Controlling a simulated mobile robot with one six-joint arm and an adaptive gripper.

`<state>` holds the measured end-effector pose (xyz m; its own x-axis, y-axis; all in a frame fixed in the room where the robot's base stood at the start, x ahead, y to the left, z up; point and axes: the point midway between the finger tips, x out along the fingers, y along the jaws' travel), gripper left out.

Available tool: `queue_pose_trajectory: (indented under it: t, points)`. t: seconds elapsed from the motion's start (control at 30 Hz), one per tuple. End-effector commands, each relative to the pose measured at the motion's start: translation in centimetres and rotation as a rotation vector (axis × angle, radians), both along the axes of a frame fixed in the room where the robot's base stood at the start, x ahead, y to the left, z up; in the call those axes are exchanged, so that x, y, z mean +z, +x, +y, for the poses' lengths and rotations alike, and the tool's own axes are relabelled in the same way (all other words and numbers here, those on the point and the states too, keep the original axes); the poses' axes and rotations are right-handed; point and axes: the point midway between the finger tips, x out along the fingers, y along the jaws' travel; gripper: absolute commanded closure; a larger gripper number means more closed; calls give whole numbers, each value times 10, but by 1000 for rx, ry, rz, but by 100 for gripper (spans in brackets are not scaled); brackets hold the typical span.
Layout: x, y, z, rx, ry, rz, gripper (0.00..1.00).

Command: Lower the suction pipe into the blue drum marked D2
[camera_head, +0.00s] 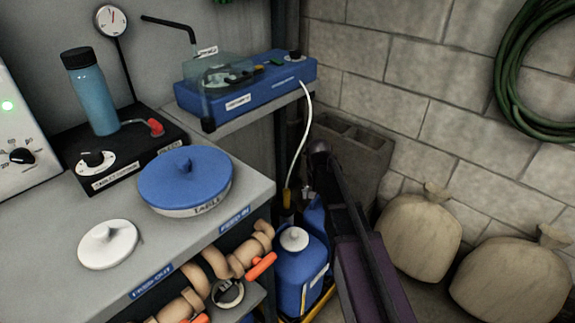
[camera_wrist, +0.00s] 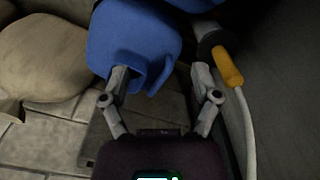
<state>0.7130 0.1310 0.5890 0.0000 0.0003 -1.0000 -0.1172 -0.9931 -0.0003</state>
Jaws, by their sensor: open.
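The suction pipe shows in the head view as a yellow-orange fitting (camera_head: 287,198) at the lower end of a white hose (camera_head: 303,130). In the wrist view the yellow-orange fitting (camera_wrist: 228,66) and hose (camera_wrist: 242,125) lie right of my gripper (camera_wrist: 160,77), next to a dark round part. A blue drum (camera_wrist: 125,40) lies just beyond the fingers. In the head view a white-capped blue drum (camera_head: 297,275) stands low, with another blue drum (camera_head: 315,217) behind it. No D2 mark is readable. My arm hides part of this area.
The grey bench (camera_head: 50,235) holds a blue pump unit (camera_head: 245,97), a blue-lidded pot (camera_head: 185,180) and a bottle (camera_head: 90,95). Pipework (camera_head: 215,265) lies below its edge. Concrete block (camera_head: 350,145) and sacks (camera_head: 420,235) stand to the right. My arm crosses the gap.

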Motion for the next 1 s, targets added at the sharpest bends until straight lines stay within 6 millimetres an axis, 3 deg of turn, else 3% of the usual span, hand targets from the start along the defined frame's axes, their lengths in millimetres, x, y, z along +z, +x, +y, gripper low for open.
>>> queue_pose_trajectory:
  t: [0.03,0.1,0.23,0.4,1.0]
  points:
    - [11,25,20,-7,0,0,20]
    - [18,43,41,-22,0,0,20]
    - [26,67,73,-46,0,0,20]
    - [31,82,97,-67,0,0,20]
    - [29,84,101,-73,0,0,20]
